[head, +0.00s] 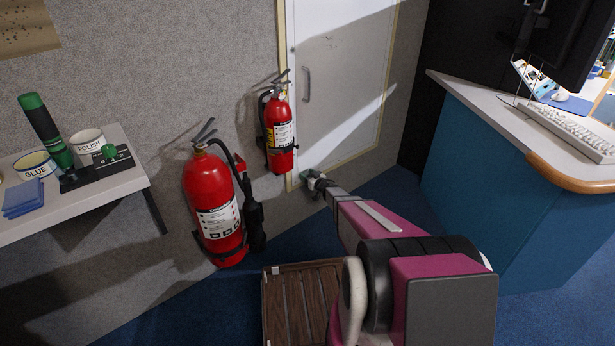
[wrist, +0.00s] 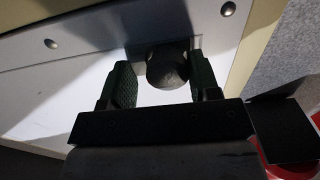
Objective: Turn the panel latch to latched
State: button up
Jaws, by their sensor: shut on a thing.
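The white panel (head: 345,75) stands in a cream frame on the grey wall, with an upright grey handle on it. My gripper (head: 314,184) is at the panel's lower left corner. In the wrist view, the two dark fingers of my gripper (wrist: 166,84) stand on either side of a dark round knob (wrist: 167,70). I take the knob to be the panel latch; it sits against a grey plate. My gripper is shut on it. The knob's far side is hidden, and I cannot tell which way the latch is turned.
A small red extinguisher (head: 280,135) hangs just left of the panel, close to my gripper. A side table (head: 120,170) with cans is at the left. A blue counter (head: 490,170) is at the right. A slatted wooden crate (head: 293,310) lies in front.

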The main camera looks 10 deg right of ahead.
jog(key=shift+n, duration=0.3)
jog(key=n, duration=0.3)
jog(key=shift+a+r+n, duration=0.1)
jog(key=shift+r+n, duration=0.05)
jog(key=shift+n, duration=0.15)
jog(key=n, duration=0.4)
jog(key=shift+s+a+r+n, duration=0.1)
jog(key=shift+n, duration=0.2)
jog(key=n, duration=0.4)
jog(key=shift+s+a, duration=0.1)
jog(key=shift+a, duration=0.05)
jog(key=n, duration=0.5)
jog(key=shift+s+a, duration=0.1)
jog(key=shift+a, duration=0.05)
jog(key=o, duration=0.9)
